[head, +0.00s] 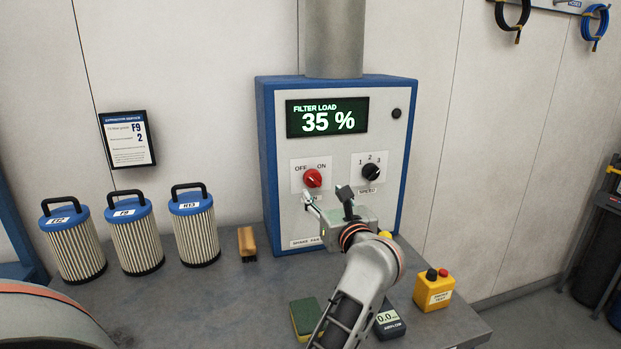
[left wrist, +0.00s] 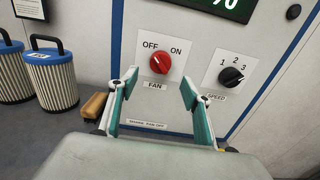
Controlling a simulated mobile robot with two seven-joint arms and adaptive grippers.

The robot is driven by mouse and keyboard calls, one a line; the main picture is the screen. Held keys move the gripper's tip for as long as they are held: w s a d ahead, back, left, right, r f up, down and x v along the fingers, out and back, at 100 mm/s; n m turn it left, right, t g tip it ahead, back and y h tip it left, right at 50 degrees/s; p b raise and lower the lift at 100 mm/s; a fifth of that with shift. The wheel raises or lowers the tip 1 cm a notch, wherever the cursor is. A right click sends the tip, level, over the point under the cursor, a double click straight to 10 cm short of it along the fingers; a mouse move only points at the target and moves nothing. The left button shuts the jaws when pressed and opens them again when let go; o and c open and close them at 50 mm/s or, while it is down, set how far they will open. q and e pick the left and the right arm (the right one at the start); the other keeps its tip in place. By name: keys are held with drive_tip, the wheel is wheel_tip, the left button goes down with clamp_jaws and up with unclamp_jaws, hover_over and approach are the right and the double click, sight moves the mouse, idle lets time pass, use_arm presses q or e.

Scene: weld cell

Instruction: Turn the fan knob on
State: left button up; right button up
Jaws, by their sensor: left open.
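The red fan knob (head: 313,179) is on the front of the blue-edged control box (head: 261,150), below the OFF and ON marks. In the left wrist view the fan knob (left wrist: 160,65) seems to have its pointer toward OFF, though the mark is small. My left gripper (head: 326,199) is in front of the panel, just below the fan knob. In the left wrist view its fingers (left wrist: 159,90) are spread and empty, with the knob showing above the gap between the tips. I see no contact with the knob. My right gripper is in neither view.
The black speed knob (head: 371,172) is right of the fan knob. The display (head: 327,117) reads FILTER LOAD 35 %. Filters (head: 136,240), a brush (head: 247,243), a sponge (head: 305,318), an airflow meter (head: 389,322) and a yellow button box (head: 434,290) stand on the bench (head: 222,305).

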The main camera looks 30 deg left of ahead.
sight(315, 182)
use_arm(q)
drive_tip(key=p+x, duration=0.1)
drive_tip(key=x, duration=0.5)
drive_tip(key=shift+w+a+r, duration=0.1)
drive_tip(key=shift+w+a, duration=0.1)
drive_tip(key=shift+w, duration=0.05)
drive_tip(key=shift+w+a+p, duration=0.35)
drive_tip(key=shift+a, duration=0.1)
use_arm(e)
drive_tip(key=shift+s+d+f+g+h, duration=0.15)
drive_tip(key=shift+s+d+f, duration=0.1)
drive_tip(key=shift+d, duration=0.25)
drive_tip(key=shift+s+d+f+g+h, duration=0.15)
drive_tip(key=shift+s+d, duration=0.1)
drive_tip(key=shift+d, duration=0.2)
use_arm(q)
drive_tip(key=c, duration=1.1)
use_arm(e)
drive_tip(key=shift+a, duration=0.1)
